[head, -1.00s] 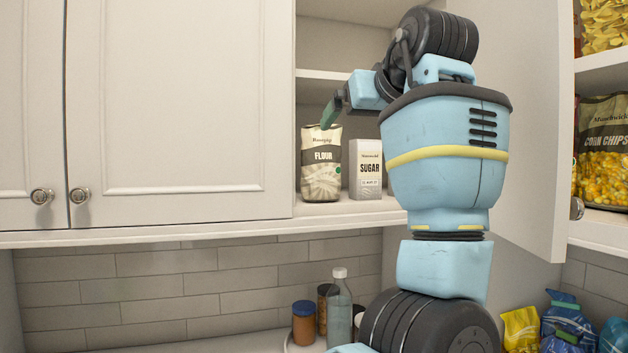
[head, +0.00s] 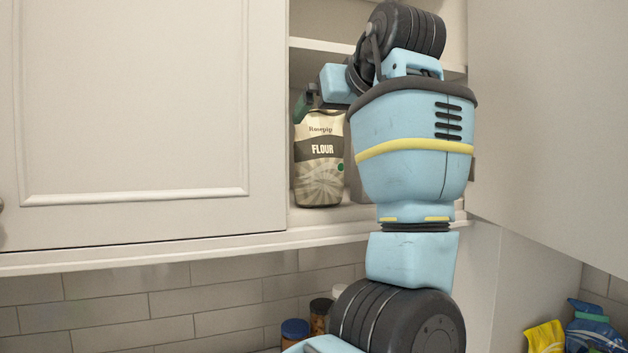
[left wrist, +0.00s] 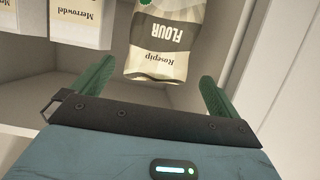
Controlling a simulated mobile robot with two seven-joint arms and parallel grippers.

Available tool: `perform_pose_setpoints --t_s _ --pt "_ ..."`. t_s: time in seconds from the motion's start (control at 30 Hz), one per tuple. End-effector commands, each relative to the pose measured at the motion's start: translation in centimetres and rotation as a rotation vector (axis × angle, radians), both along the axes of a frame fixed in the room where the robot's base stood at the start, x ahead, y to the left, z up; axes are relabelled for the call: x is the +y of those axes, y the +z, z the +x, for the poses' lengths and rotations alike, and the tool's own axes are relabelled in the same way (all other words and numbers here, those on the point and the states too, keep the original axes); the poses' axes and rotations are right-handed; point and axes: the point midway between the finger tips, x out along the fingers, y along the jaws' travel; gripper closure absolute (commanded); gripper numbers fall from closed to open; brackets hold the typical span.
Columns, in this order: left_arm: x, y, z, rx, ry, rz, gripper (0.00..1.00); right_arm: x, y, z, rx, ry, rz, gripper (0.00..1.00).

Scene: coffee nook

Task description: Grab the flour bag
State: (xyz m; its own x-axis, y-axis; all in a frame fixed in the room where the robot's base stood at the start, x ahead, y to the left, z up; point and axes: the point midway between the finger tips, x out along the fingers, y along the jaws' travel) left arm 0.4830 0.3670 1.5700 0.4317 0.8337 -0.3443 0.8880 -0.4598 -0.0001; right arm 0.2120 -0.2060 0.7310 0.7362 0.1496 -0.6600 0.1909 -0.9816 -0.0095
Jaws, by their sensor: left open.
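The flour bag (head: 319,172) stands upright on the lower shelf of the open cabinet, pale with a dark label band. My left gripper (head: 304,104) is just above and in front of the bag's top in the head view, its far finger hidden. In the left wrist view the flour bag (left wrist: 163,45) appears upside down, beyond and between the two green fingers of the left gripper (left wrist: 158,88). The fingers are spread apart with nothing between them, and the bag is not gripped. My right gripper is not in view.
A closed cabinet door (head: 130,100) is left of the opening, and an open door (head: 550,110) stands at the right. White boxes (left wrist: 82,22) stand beside the bag; my arm mostly hides them in the head view. Jars (head: 294,330) stand below the cabinet.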

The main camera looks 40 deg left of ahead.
Motion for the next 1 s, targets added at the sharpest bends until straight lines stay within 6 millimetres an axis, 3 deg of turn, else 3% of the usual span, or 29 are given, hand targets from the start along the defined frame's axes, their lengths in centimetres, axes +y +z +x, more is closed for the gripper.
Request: perform_pose_setpoints --t_s 0.2,0.47,0.73,1.0 --pt "0.1 0.0 0.1 0.0 0.0 0.0 0.0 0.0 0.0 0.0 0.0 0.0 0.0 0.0" --pt "2.0 -0.9 1.0 0.001 0.002 -0.001 0.0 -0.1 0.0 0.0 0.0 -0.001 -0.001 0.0" --pt "2.7 -1.1 1.4 0.001 0.001 -0.001 0.0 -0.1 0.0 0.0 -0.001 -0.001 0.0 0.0" --pt "5.6 -2.3 2.9 0.001 0.002 -0.001 0.0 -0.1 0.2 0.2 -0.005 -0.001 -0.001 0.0"
